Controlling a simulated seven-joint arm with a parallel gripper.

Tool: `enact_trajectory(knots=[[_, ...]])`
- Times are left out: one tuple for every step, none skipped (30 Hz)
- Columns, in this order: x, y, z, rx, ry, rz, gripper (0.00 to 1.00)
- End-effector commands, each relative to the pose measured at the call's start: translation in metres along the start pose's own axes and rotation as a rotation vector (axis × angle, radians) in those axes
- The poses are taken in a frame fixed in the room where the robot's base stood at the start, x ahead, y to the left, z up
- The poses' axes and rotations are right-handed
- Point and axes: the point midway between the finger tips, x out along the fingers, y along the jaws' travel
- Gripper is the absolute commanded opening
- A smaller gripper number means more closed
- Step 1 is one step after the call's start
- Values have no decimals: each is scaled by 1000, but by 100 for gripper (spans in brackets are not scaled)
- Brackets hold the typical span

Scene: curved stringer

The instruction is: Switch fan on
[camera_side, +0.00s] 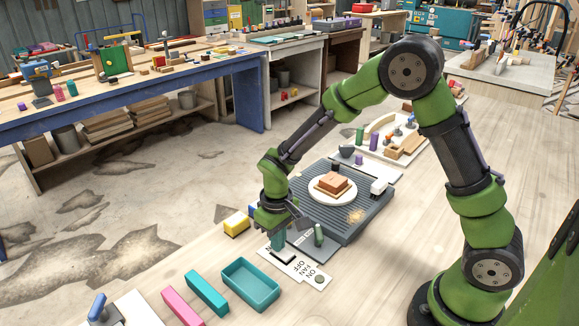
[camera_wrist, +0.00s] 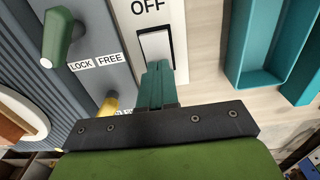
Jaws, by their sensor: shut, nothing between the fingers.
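The fan switch is a white rocker (camera_wrist: 155,46) in a dark frame on a white plate (camera_wrist: 177,16). In the wrist view, OFF is printed beside the rocker's far end. In the side view the plate (camera_side: 306,272) carries OFF, FAN and ON lettering and a small dark round spot near ON. My gripper (camera_wrist: 158,68) has its teal fingers closed together with nothing between them, at the near end of the rocker. I cannot tell whether they touch it. In the side view my gripper (camera_side: 280,250) points down at the plate and hides part of the switch. No fan is clearly identifiable.
A green lever (camera_wrist: 60,35) on a grey LOCK/FREE panel stands beside the switch. A teal tray (camera_side: 251,285) lies on the other side, with teal (camera_side: 207,293) and pink (camera_side: 183,306) blocks. A yellow block (camera_side: 236,223) and a ribbed grey platform (camera_side: 352,227) are close by.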

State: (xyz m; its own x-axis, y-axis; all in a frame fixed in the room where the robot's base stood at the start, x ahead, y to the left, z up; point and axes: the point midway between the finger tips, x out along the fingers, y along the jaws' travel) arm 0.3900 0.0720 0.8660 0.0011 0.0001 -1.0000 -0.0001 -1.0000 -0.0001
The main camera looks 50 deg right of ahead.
Motion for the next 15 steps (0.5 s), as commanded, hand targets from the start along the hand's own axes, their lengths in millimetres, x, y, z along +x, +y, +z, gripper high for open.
enact_trajectory(knots=[[2,0,1,0,-3,0,0],[2,0,1,0,-3,0,0],[2,0,1,0,-2,0,0],[1,0,1,0,-2,0,0],[0,0,1,1,-2,0,0],[-2,0,1,1,-2,0,0],[-4,0,0,1,-1,0,0],[-6,0,0,1,0,0,0],[-9,0,0,0,1,0,0],[-12,0,0,0,0,0,0],[-14,0,0,0,0,0,0],[-18,0,0,0,1,0,0],[-20,0,0,0,2,0,0],[-23,0,0,0,1,0,0],[-26,0,0,0,1,0,0]])
